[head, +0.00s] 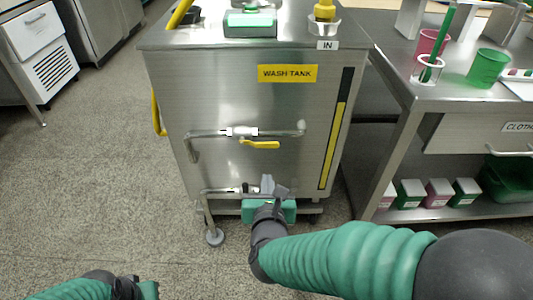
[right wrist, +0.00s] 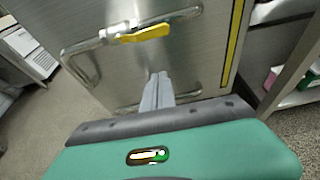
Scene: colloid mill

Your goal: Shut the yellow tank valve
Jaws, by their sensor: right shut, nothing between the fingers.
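The wash tank (head: 220,95) is a steel cabinet with a yellow label. The yellow valve handle (head: 260,144) sits on a steel pipe across its front and lies roughly level, along the pipe. The handle also shows in the right wrist view (right wrist: 146,33), above the fingers. My right gripper (head: 268,184) is shut and empty, below the handle and apart from it, near the lower pipe. Its closed fingers also show in the right wrist view (right wrist: 158,90). A small part of my left arm shows at the bottom left; its fingers cannot be made out.
A lower pipe (head: 222,191) runs near the tank's foot, partly behind my right gripper. A steel table (head: 420,98) with cups and a lower shelf of boxes stands to the right. A yellow grab handle (head: 157,112) is on the tank's left side.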

